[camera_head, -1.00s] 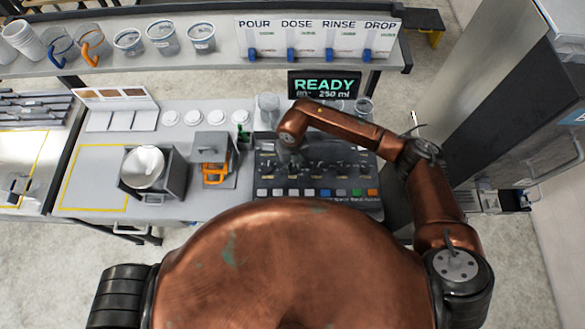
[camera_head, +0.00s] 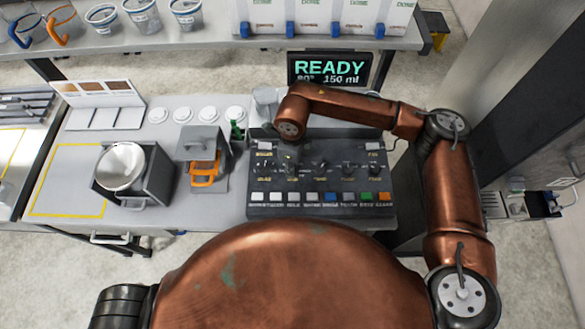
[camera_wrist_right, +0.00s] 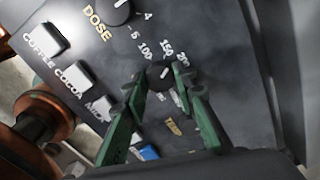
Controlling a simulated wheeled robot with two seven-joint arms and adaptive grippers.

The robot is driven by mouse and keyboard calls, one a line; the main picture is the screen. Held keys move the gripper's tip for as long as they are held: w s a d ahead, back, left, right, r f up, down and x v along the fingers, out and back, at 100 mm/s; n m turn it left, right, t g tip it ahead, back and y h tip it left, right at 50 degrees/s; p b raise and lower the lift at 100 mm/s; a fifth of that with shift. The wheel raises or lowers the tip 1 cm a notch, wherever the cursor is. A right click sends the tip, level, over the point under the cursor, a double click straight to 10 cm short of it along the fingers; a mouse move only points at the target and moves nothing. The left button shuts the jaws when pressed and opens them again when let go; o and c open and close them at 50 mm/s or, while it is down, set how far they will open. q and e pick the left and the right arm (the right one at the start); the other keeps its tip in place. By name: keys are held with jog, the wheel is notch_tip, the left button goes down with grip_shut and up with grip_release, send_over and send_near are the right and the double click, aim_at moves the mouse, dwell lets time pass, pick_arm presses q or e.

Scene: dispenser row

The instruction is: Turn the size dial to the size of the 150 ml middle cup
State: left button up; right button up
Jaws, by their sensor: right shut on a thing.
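The size dial (camera_wrist_right: 160,76) is a small black knob with a white pointer mark on the dark control panel (camera_wrist_right: 190,40). Labels 100, 150 and 200 curve around it in the wrist view; the pointer is towards the 150 side. My right gripper (camera_wrist_right: 166,92) has its green fingers around this knob and is shut on it. In the head view my right forearm partly covers the top of the panel. The display (camera_head: 330,69) reads READY and 150 ml. My left gripper is out of view.
The DOSE dial (camera_wrist_right: 117,10) is close beside the size dial. A row of coloured buttons (camera_head: 330,197) lines the panel's front edge.

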jog(key=shift+n+b, duration=1.4)
jog(key=shift+n, duration=0.2)
jog(key=o, duration=1.2)
jog(key=shift+c, duration=0.2)
notch_tip(320, 180, up, 12)
